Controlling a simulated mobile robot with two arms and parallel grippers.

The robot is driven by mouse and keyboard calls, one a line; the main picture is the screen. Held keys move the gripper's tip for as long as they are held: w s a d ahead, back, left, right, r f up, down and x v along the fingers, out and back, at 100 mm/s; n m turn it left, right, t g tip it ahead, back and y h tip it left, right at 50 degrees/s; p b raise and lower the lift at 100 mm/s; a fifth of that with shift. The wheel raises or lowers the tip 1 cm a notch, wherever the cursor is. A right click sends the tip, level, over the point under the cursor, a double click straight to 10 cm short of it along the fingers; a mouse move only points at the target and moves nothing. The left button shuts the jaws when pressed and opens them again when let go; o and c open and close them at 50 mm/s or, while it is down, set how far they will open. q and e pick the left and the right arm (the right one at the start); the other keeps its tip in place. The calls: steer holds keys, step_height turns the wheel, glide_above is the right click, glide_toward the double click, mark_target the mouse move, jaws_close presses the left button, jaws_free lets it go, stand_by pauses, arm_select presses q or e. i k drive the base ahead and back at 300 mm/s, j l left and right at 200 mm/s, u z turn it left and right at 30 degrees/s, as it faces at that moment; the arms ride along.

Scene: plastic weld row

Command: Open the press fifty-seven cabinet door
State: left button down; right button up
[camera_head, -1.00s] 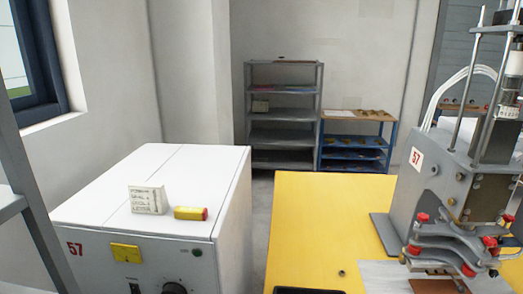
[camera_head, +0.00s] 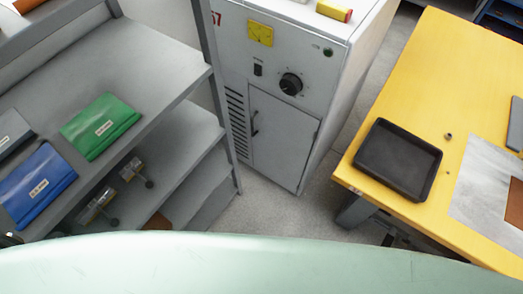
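The press fifty-seven cabinet (camera_head: 222,50) is a white-grey box in the upper middle of the head view, with part of a red "57" mark at its top left. Its door (camera_head: 281,140) is a grey panel in the lower front and looks shut. A dark handle (camera_head: 255,123) is on the door's left side. Above the door are a black knob (camera_head: 291,83), a black switch (camera_head: 258,70), a yellow meter (camera_head: 260,33) and a green button. Neither of my grippers is in view.
A grey shelf rack (camera_head: 150,62) with green (camera_head: 101,125) and blue (camera_head: 38,185) binders stands close on the left. A yellow table (camera_head: 430,75) with a black tray (camera_head: 398,159) is on the right. Grey floor (camera_head: 270,215) lies clear before the cabinet.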

mark_target(283, 135)
steer(key=k+u, duration=0.2)
steer(key=u, duration=0.2)
steer(key=k+j+u, duration=0.15)
steer(key=u, duration=0.25)
steer(key=k+j+u, duration=0.2)
steer(key=u, duration=0.25)
